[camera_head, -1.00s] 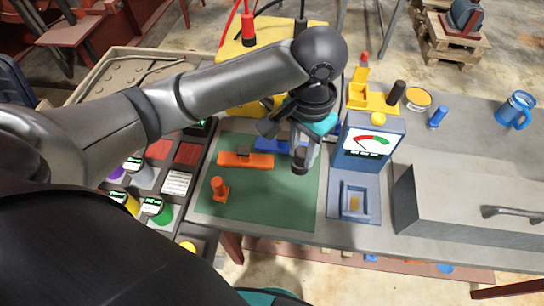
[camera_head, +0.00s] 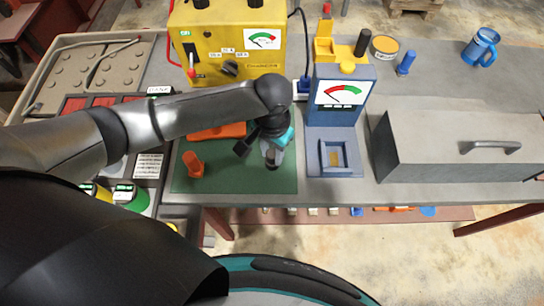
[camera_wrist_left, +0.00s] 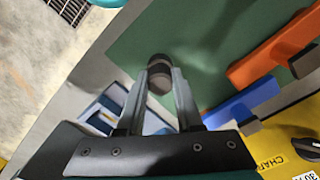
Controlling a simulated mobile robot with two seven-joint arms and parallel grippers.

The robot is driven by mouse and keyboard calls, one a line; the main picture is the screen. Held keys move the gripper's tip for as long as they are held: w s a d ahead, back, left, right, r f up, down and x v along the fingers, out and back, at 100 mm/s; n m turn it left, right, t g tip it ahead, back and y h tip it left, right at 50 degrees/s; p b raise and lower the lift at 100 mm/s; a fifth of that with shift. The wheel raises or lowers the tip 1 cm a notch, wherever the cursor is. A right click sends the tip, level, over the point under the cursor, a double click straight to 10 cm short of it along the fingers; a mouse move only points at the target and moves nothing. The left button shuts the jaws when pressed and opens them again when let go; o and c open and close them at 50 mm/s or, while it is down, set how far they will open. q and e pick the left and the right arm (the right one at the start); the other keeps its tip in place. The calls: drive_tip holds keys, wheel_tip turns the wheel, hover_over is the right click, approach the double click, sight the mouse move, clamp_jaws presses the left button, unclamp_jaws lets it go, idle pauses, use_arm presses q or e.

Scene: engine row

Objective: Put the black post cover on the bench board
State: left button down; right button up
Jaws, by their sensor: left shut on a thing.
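My left gripper (camera_head: 271,152) is over the right part of the green bench board (camera_head: 230,180). In the left wrist view, its fingers (camera_wrist_left: 158,75) are shut on a small dark cylinder, which looks like the black post cover (camera_wrist_left: 158,62). The cover sits between the fingertips, with the green board (camera_wrist_left: 205,35) behind it. I cannot tell whether the cover touches the board. In the head view the gripper hides most of it. My right gripper is not in view.
An orange upright piece (camera_head: 194,164) and an orange bar (camera_head: 218,131) are on the board; a blue block (camera_wrist_left: 240,105) shows in the wrist view. A blue gauge unit (camera_head: 340,100) stands close on the right, a grey box (camera_head: 450,150) beyond. A yellow charger (camera_head: 228,50) stands behind.

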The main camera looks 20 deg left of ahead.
sight(272, 153)
use_arm(q)
drive_tip(key=shift+f, duration=1.25)
drive_tip(key=c, duration=0.6)
unclamp_jaws()
drive_tip(key=shift+f, duration=0.15)
drive_tip(key=shift+o, duration=0.2)
wheel_tip(272, 153, up, 12)
drive_tip(key=shift+r+p, duration=0.2)
drive_tip(key=shift+p, duration=0.85)
